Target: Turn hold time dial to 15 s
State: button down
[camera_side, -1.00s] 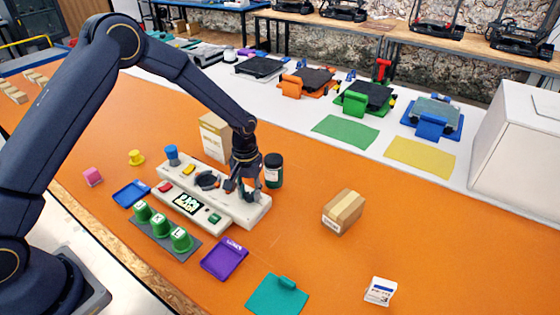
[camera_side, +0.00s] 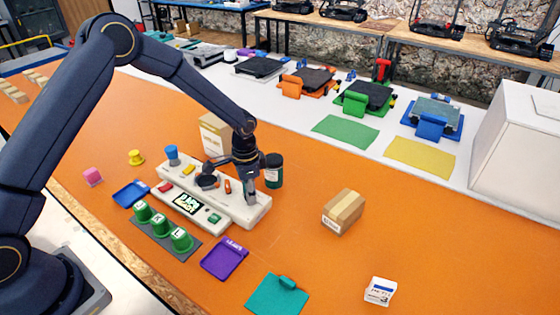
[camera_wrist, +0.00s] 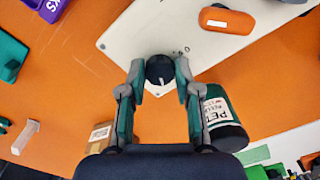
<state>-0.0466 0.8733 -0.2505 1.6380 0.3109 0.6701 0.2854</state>
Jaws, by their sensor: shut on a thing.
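The pale control panel (camera_side: 178,205) sits on the orange table, with a display and several controls. In the wrist view a small round dark dial (camera_wrist: 160,70) with a white pointer mark stands near one end of the panel (camera_wrist: 135,32). My gripper (camera_wrist: 160,75) is shut on this dial, one finger on each side of it. In the side view my gripper (camera_side: 246,187) is low over the panel's right end and hides most of the dial. The numbers around the dial are too small or covered to read.
An orange rocker (camera_wrist: 227,20) is on the panel near the dial. A dark labelled jar (camera_side: 273,170) stands close to my gripper, beside the right finger in the wrist view (camera_wrist: 222,120). A small carton (camera_side: 343,212) stands right; a purple tray (camera_side: 224,260) lies in front.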

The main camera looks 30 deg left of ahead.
jog(key=m, duration=0.5)
jog(key=shift+w+m, duration=0.1)
jog(key=shift+m, duration=0.2)
jog(key=m, duration=0.5)
jog(key=shift+m, duration=0.3)
jog(key=c, duration=0.8)
grip_release()
jog(key=shift+r, duration=0.1)
notch_tip(320, 180, up, 12)
